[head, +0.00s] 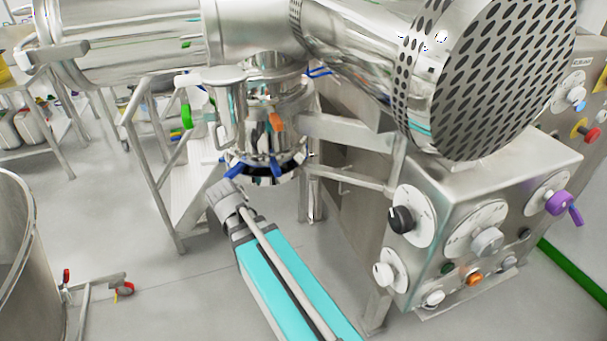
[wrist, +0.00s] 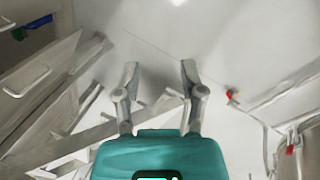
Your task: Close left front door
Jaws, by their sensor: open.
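No door that I can identify as the left front door shows clearly in either view. At the left edge of the wrist view is a pale panel (wrist: 38,72) with a bar handle; I cannot tell whether it is a door. My gripper (wrist: 160,72) shows in the wrist view with its two fingers spread apart and nothing between them, over bare floor. In the head view my teal arm reaches up toward the steel vessel (head: 272,100) with blue handles (head: 277,166). Its grey end is just below that vessel, and the fingers cannot be made out there.
A control box (head: 490,225) with knobs and a perforated steel drum (head: 505,75) stand at the right. White steps (head: 185,190) are left of the vessel. A large round steel container (head: 15,260) is at the left edge.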

